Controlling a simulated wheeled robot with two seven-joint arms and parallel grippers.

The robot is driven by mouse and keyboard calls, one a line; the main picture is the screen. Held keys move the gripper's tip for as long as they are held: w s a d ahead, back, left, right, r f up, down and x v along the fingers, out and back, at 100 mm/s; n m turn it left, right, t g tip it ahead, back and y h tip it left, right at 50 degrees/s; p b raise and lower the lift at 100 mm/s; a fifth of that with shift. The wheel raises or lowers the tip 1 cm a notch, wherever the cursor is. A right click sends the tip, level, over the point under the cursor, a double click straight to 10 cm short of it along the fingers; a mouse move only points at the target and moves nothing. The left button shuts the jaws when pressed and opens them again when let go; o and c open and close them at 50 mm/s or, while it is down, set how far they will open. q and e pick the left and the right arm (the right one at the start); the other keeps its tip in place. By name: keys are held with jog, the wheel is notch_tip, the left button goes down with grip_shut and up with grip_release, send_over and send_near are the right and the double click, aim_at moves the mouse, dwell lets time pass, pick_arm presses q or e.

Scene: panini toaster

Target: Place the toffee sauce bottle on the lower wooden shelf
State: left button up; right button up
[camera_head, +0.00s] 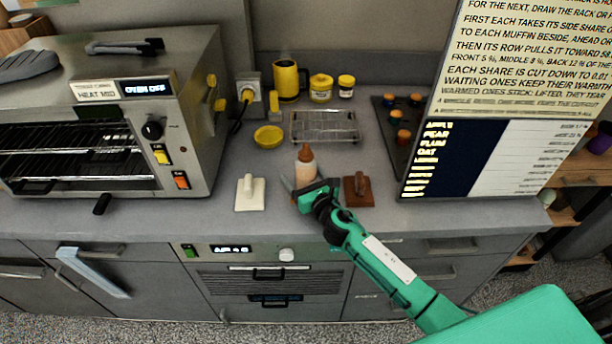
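A bottle with a brown cap and pale, peach-toned body (306,165) stands upright on the grey counter, left of the menu board; its label is not readable. My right gripper (303,190) is at the bottle's lower front and hides its base. I cannot tell whether the fingers are apart or closed on it. Wooden shelves show at the far right, beyond the counter's end: an upper one (579,172), and lower wooden boards (562,216) partly hidden by the counter. My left gripper is not in view.
A large menu board (545,150) stands on the right of the counter, between bottle and shelves. A cream press (250,193) and a brown press (357,190) flank the bottle. A wire rack (324,126) lies behind, and a toaster oven (190,110) stands left.

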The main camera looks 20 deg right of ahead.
jog(key=c, duration=1.1)
jog(key=shift+c, duration=0.8)
jog(key=shift+r, duration=0.15)
